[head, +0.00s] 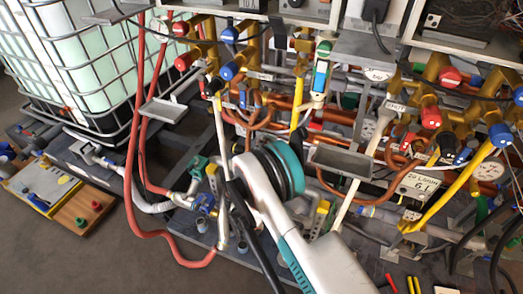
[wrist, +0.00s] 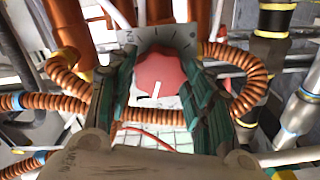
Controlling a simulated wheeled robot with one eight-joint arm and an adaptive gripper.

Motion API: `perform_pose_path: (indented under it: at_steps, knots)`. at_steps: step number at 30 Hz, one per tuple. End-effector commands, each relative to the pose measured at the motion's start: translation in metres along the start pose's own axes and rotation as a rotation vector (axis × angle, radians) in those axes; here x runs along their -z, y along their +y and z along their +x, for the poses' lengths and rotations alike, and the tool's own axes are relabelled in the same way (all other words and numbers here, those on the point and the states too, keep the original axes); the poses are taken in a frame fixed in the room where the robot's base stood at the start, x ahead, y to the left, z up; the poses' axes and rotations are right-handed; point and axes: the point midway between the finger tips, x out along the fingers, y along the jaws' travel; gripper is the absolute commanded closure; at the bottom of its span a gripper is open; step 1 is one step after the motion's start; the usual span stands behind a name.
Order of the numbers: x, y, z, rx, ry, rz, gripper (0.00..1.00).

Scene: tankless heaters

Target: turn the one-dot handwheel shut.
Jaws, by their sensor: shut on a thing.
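In the wrist view, a red handwheel (wrist: 160,75) with a lobed rim sits in front of a pale plate with dark tick marks (wrist: 176,38). A white pointer mark on the wheel points down, slightly left. I cannot make out a dot on it. My gripper (wrist: 158,90) has its green, ribbed fingers on the left and right sides of the wheel, shut on it. In the head view my white and teal arm hides the gripper and this wheel.
Coiled copper pipes (wrist: 245,75) run close on both sides of the wheel. In the head view, other red and blue handwheels (head: 431,117) crowd the pipe rack. A red hose (head: 133,170) and a caged tank (head: 85,55) stand left. Open floor (head: 75,245) lies at lower left.

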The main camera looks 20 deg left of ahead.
Motion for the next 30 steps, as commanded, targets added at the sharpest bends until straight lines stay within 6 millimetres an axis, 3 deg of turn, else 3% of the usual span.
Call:
perform_pose_path:
  at_steps: [30]
  knots:
    - [-0.0014,-0.0029,-0.0010,0.001,-0.004,0.943,0.77]
